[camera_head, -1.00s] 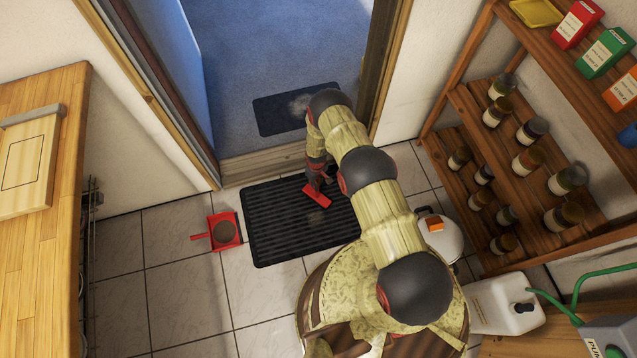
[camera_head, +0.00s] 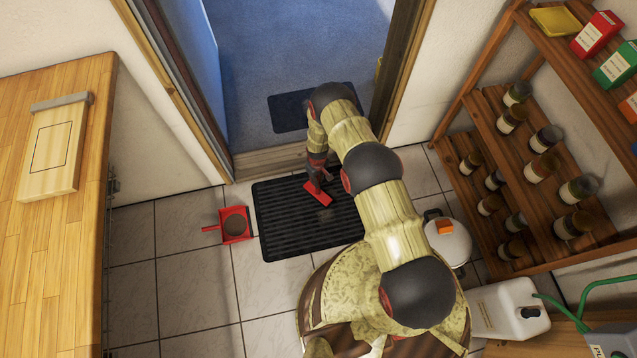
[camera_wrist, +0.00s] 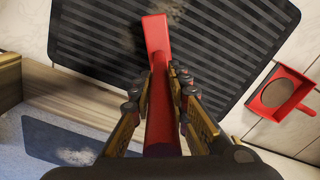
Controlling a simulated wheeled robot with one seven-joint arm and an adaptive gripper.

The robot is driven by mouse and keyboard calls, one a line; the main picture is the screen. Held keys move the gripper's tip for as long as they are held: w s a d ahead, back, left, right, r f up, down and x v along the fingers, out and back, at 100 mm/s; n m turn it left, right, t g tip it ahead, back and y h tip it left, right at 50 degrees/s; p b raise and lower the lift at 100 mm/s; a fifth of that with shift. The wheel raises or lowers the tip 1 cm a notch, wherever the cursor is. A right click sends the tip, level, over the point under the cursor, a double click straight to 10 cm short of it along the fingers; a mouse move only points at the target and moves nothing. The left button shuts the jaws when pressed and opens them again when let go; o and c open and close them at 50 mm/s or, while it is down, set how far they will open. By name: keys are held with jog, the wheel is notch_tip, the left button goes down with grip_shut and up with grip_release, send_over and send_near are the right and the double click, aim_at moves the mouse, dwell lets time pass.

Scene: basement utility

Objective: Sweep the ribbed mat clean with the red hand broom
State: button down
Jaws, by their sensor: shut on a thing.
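In the wrist view the broom (camera_wrist: 158,55) runs up between the fingers of my gripper (camera_wrist: 160,88). I cannot tell whether its bristles touch the mat. The black ribbed mat (camera_head: 285,215) lies on the tiles in front of the doorway. A brownish patch of dirt (camera_head: 326,214) lies on it close to the broom. A smaller dirt patch (camera_wrist: 175,12) shows at the top of the wrist view. My arm hides the mat's right part.
A red dustpan (camera_head: 233,225) holding brown dirt lies left of the mat. A second dark mat (camera_head: 287,112) lies beyond the doorsill. Wooden shelves with jars (camera_head: 542,168) stand right, a white round lidded container (camera_head: 449,247) below them. Tiles at left are clear (camera_head: 190,275).

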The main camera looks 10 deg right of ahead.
aim_at(318, 177)
jog(key=shift+r+p, duration=0.6)
jog(key=shift+r, duration=1.3)
